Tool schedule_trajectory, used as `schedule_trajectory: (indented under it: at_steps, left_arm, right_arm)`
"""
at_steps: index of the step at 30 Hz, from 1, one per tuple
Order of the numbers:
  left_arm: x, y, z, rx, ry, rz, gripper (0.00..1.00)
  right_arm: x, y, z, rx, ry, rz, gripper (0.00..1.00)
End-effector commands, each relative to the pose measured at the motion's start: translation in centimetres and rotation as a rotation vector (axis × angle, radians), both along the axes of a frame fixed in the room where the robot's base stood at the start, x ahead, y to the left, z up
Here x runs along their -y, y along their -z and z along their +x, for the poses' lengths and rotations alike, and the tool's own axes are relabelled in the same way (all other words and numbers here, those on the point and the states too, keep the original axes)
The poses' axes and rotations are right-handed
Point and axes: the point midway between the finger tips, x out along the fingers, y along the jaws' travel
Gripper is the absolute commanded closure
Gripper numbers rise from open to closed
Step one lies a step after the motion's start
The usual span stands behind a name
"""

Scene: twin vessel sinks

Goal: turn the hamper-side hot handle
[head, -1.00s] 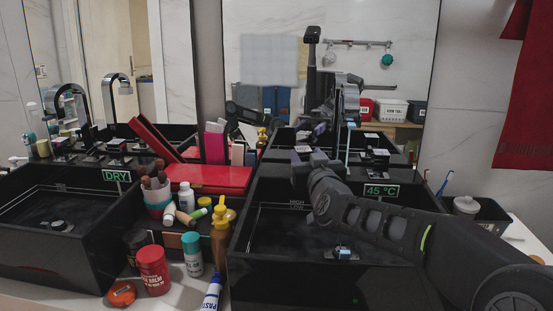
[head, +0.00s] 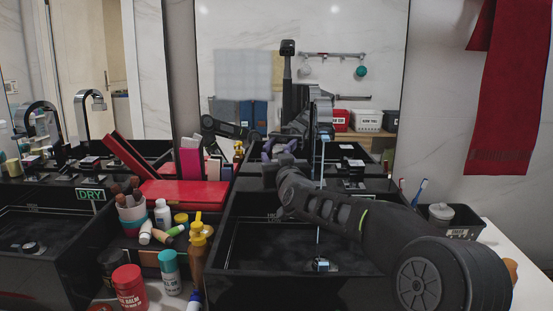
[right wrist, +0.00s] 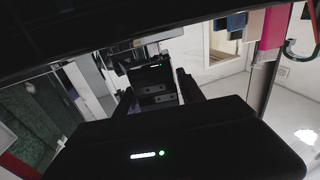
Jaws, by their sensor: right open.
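My right arm reaches across the right sink (head: 265,245) in the head view. My right gripper (head: 280,164) is open behind the basin, left of the tap (head: 321,108). A thin pale-blue stream (head: 322,168) falls from the tap to the drain (head: 320,265). A low dark handle block with a light top (head: 353,184) stands right of the tap. Any handle left of the tap is hidden by my gripper, so contact cannot be seen. I cannot tell which handle is on the hamper side. The right wrist view shows a dark housing with green lights (right wrist: 150,155). My left gripper is not in view.
A red box (head: 185,193), a brush cup (head: 132,213) and several bottles crowd the counter between the sinks. The left sink (head: 40,235) has a "DRY" sign (head: 90,195). A black caddy (head: 460,222) sits at right. The mirror (head: 290,60) stands close behind the taps.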

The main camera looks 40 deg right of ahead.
Motion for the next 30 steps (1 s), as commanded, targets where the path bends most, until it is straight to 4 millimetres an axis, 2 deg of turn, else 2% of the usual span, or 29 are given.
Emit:
schedule_trajectory:
  at_steps: [8, 24, 30]
  left_arm:
    - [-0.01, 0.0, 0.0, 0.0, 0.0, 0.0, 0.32]
    - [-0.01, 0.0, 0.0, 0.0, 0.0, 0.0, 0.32]
    - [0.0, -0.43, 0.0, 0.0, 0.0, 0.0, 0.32]
  right_arm:
    - [0.07, -0.04, 0.14, 0.001, 0.0, 0.0, 0.55]
    - [0.06, -0.02, 0.13, 0.0, 0.0, 0.0, 0.99]
    - [0.04, -0.18, 0.17, 0.001, 0.004, 0.002, 1.0]
